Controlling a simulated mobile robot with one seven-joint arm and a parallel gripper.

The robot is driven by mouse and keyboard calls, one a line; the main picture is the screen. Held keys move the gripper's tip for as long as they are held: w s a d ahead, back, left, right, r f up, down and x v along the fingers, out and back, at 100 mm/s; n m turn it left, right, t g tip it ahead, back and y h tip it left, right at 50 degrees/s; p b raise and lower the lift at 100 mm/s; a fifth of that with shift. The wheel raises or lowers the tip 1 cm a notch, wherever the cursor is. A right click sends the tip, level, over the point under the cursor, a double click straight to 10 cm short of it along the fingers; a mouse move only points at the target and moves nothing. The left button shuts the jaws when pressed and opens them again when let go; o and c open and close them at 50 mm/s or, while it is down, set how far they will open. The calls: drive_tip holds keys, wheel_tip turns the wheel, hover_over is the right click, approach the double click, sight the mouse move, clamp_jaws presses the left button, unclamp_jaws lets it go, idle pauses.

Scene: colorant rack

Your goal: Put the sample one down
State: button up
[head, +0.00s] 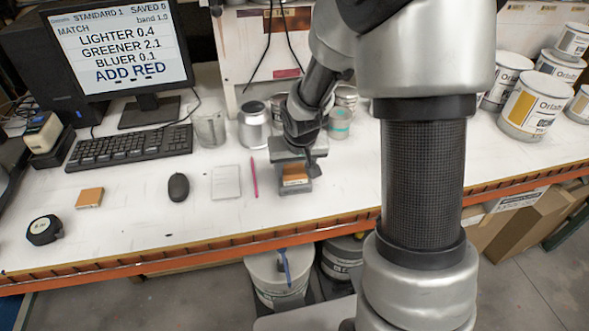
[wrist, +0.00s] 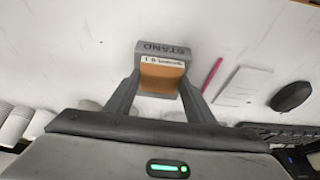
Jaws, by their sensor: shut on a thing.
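Sample one is an orange-brown tile (head: 294,176) with a white label strip, and it also shows in the wrist view (wrist: 161,80). The label starts with a 1; the rest is too small to read. My gripper (wrist: 160,84) is shut on the tile, one finger at each side. In the head view my gripper (head: 297,157) is low over the bench. I cannot tell whether the tile rests on the stand.
A pink pen (head: 254,177), white pad (head: 226,182) and black mouse (head: 178,187) lie left of the stand. Another brown tile (head: 89,197) and tape measure (head: 44,229) lie farther left. A metal can (head: 254,126) and glass beaker (head: 209,130) stand behind. The monitor (head: 120,45) reads ADD RED.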

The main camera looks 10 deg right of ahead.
drive_tip(key=shift+f, duration=0.1)
drive_tip(key=shift+f, duration=0.15)
drive_tip(key=o, duration=1)
